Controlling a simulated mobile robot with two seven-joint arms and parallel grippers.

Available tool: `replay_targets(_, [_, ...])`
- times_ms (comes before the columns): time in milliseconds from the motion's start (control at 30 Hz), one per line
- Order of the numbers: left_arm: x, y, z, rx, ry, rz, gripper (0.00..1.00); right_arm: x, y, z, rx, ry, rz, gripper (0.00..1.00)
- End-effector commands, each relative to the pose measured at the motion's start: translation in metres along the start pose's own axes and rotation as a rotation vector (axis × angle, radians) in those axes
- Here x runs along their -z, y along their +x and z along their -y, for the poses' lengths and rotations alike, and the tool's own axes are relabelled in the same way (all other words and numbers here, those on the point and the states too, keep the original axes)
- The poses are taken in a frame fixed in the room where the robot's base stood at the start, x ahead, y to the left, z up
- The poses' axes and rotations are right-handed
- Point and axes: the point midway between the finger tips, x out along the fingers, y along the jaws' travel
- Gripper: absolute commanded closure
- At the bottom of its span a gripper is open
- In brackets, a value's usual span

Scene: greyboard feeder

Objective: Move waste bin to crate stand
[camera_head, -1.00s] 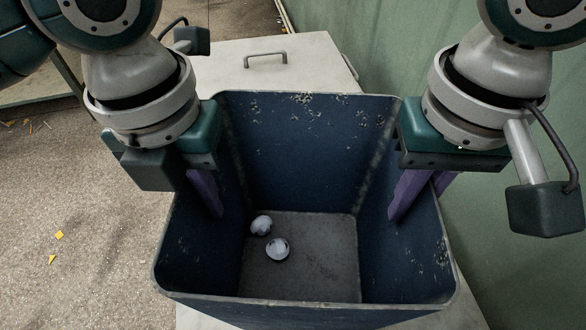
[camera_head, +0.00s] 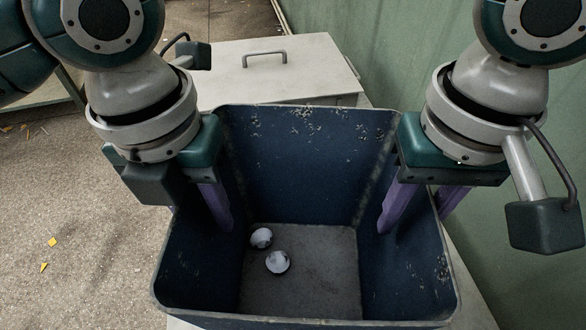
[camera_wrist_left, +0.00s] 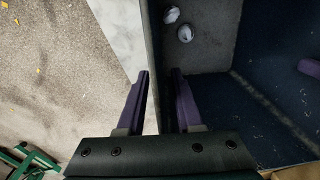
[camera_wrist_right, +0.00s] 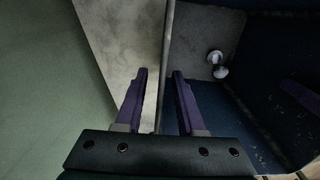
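The waste bin (camera_head: 300,150) is a dark blue, scuffed, open-topped box in the middle of the head view, with two small whitish balls (camera_head: 277,262) on its floor. My left gripper (camera_head: 222,225) straddles its left wall and my right gripper (camera_head: 385,225) its right wall, each with one purple finger inside and one outside. The rim runs between the fingers in the left wrist view (camera_wrist_left: 160,85) and the right wrist view (camera_wrist_right: 160,90). The bin's underside is hidden. I cannot make out a crate stand.
A pale grey box (camera_head: 225,70) with a handle (camera_head: 264,57) stands just behind the bin. A green wall (camera_head: 430,60) runs along the right. Speckled floor (camera_head: 80,210) with small yellow scraps lies open on the left. A pale surface shows under the bin's right side.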

Motion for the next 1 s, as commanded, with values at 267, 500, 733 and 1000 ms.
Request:
replay_targets(267, [-0.002, -0.035, 0.000, 0.002, 0.002, 0.007, 0.66, 0.000, 0.000, 0.000, 0.001, 0.000, -0.001, 0.62])
replay_targets(500, [-0.002, -0.089, 0.000, 0.001, 0.001, 0.007, 0.66, 0.000, 0.000, 0.000, 0.001, 0.000, -0.001, 0.62])
replay_targets(733, [0.000, -0.117, 0.000, 0.000, 0.000, 0.002, 0.66, 0.000, -0.001, 0.000, 0.001, 0.000, -0.001, 0.62])
replay_targets(1000, [0.000, -0.120, 0.000, 0.000, 0.000, 0.001, 0.66, 0.002, -0.035, 0.001, 0.004, -0.001, -0.005, 0.62])
